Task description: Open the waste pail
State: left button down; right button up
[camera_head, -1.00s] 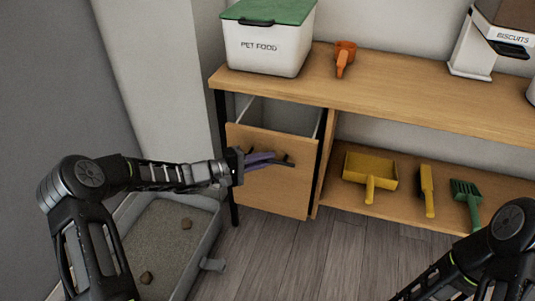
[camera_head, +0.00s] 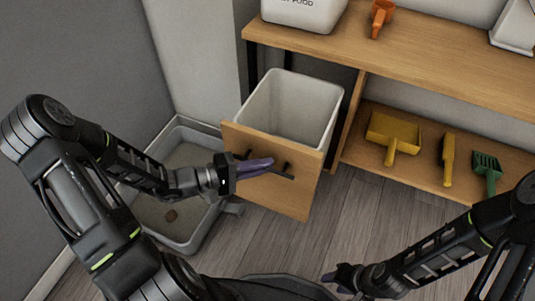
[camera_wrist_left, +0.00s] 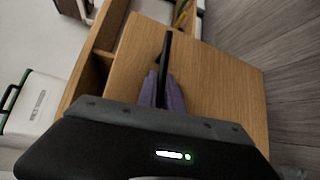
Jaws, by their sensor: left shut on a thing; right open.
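The waste pail (camera_head: 304,92) is a white bin behind a wooden front panel (camera_head: 262,192). It is pulled out from the shelf unit, and its open top shows. A dark bar handle (camera_head: 283,174) runs across the panel; it also shows in the left wrist view (camera_wrist_left: 167,48). My left gripper (camera_head: 260,166), with purple fingers, is shut on the handle; its fingers lie on both sides of the bar in the left wrist view (camera_wrist_left: 163,92). My right gripper (camera_head: 337,282) is open at the bottom of the head view, above the floor and apart from the pail.
A grey litter tray (camera_head: 190,240) stands on the floor left of the pail. A yellow dustpan (camera_head: 392,135), a yellow brush (camera_head: 448,160) and a green scoop (camera_head: 487,172) rest on the lower shelf. The floor (camera_head: 350,215) before the unit is clear.

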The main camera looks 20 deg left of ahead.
pick_arm(q)
jog(key=c, duration=1.8)
grip_release()
jog(key=p+v, duration=0.1)
jog(key=v, duration=0.6)
jog(key=shift+s+a+r, duration=0.1)
jog(key=shift+s+a, duration=0.15)
jog(key=shift+a, duration=0.05)
